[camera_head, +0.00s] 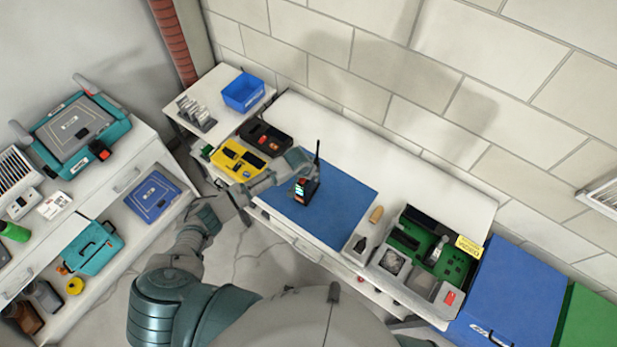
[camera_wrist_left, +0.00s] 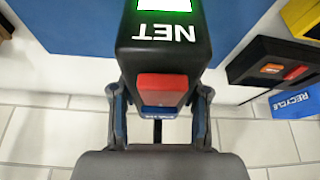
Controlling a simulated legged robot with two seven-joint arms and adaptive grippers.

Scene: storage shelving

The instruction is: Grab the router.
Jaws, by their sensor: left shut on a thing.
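The router (camera_head: 305,194) is a small black box with a lit screen and an upright black antenna. It shows over the blue mat (camera_head: 345,205) on the white workbench. In the left wrist view the router (camera_wrist_left: 165,52) fills the upper middle, with a green-lit screen, the letters NET and a red block. My left gripper (camera_head: 297,172) is shut on the router, its fingers (camera_wrist_left: 160,120) on either side of the body. I cannot tell whether the router's base touches the mat. My right gripper is not in view.
Yellow (camera_head: 238,160) and black (camera_head: 265,137) trays lie left of the mat. A blue bin (camera_head: 243,92) stands at the back left. A green circuit board tray (camera_head: 432,250) and a blue case (camera_head: 515,290) are at right. The bench behind the mat is clear.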

